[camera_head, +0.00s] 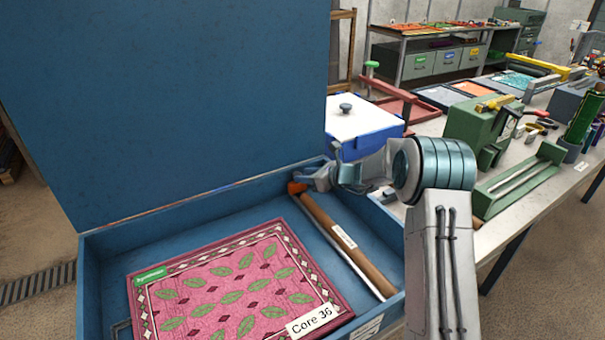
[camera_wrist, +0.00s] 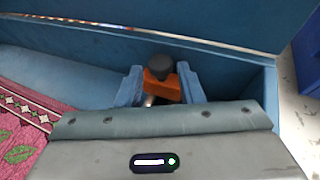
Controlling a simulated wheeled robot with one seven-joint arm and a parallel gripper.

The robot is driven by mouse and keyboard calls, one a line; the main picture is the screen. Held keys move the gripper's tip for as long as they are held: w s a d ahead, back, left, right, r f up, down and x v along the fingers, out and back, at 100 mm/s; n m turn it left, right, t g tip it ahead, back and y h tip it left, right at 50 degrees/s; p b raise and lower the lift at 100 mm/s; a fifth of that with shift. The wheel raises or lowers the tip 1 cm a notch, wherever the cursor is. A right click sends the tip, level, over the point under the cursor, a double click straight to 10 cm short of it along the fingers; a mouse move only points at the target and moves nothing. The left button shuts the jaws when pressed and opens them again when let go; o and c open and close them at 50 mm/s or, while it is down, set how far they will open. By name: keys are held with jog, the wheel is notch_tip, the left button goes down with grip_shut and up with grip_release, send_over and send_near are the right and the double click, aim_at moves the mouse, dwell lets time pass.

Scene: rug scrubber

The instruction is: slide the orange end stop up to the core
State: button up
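The orange end stop (camera_head: 297,188) sits at the far end of a wooden core (camera_head: 342,240), a long brown rod with a white label, inside the open blue case. In the wrist view the orange end stop (camera_wrist: 162,88) shows between my two fingers, with a dark round knob (camera_wrist: 160,61) by it. My gripper (camera_head: 310,180) reaches in over the case's far right corner; its fingers (camera_wrist: 162,86) stand close on both sides of the stop. Whether they press on it, I cannot tell. My gripper's body hides most of the core in the wrist view.
A pink patterned rug (camera_head: 235,290) marked "Core 36" lies left of the core. The raised blue lid (camera_head: 170,95) stands behind, and the case wall (camera_head: 378,215) runs along the right. A white-topped blue box (camera_head: 362,122) and a bench with green machines (camera_head: 480,130) stand beyond.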

jog(key=shift+x, duration=0.95)
grip_shut()
jog(key=shift+s+d+f, duration=0.1)
jog(key=shift+d, duration=0.1)
jog(key=s, duration=0.1)
jog(key=s+d+b, duration=0.1)
jog(key=shift+s+d, duration=0.35)
jog(key=shift+s, duration=0.05)
jog(key=shift+w, duration=0.1)
grip_release()
jog(key=shift+a, duration=0.1)
